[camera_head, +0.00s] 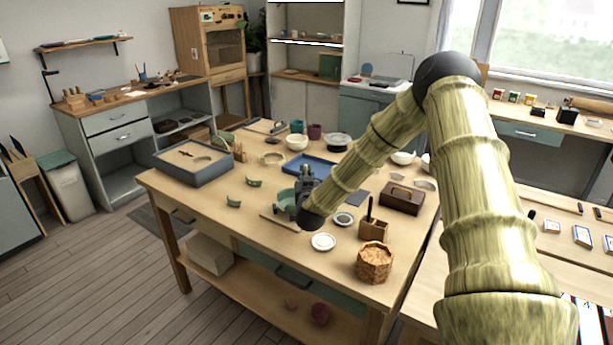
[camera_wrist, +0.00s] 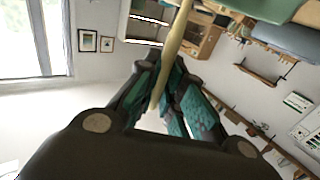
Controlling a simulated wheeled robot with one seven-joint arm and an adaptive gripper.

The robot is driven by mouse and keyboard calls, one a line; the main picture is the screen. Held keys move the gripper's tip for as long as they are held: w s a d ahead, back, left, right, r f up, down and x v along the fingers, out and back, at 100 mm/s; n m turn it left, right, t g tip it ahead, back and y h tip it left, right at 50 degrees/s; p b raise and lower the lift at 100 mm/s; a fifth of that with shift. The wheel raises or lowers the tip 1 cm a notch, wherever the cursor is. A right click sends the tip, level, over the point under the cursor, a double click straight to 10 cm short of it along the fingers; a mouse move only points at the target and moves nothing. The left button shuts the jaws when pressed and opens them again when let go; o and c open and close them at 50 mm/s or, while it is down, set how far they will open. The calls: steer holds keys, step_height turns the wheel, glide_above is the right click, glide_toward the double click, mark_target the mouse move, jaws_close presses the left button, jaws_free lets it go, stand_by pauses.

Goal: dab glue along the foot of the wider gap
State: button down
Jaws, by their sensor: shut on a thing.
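A green bowl (camera_head: 286,200) stands on a small wooden board (camera_head: 268,217) on the worktable, partly hidden behind my gripper (camera_head: 306,185). In the wrist view, what looks like the bowl's green side (camera_wrist: 262,8) shows at the top right. My gripper also shows in the wrist view (camera_wrist: 165,82), shut on a thin pale wooden stick (camera_wrist: 177,35). The stick runs up past the top edge, so its tip is out of view. Two green curved shards, one nearer (camera_head: 233,202) and one farther (camera_head: 254,182), lie apart to the left. I cannot make out any gap or glue.
On the worktable (camera_head: 200,199), a grey tray box (camera_head: 185,172) stands left and a blue tray (camera_head: 318,168) behind. A white dish (camera_head: 323,242), a wooden holder (camera_head: 373,229) and a woven basket (camera_head: 374,262) stand in front and right. The table's front left is clear.

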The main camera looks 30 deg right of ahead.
steer(key=shift+r, duration=0.2)
stand_by(0.3)
steer(key=shift+w, duration=0.1)
steer(key=shift+x, duration=1)
steer(key=shift+w+a+r, duration=0.1)
steer(key=shift+a+r, duration=0.05)
steer(key=shift+a, duration=0.05)
steer(key=shift+f+b, duration=0.3)
steer(key=shift+f, duration=0.05)
stand_by(0.7)
steer(key=shift+r, duration=0.35)
stand_by(0.3)
step_height(320, 180, up, 8)
steer(key=p, duration=0.5)
stand_by(0.8)
steer(key=shift+f, duration=0.25)
stand_by(0.5)
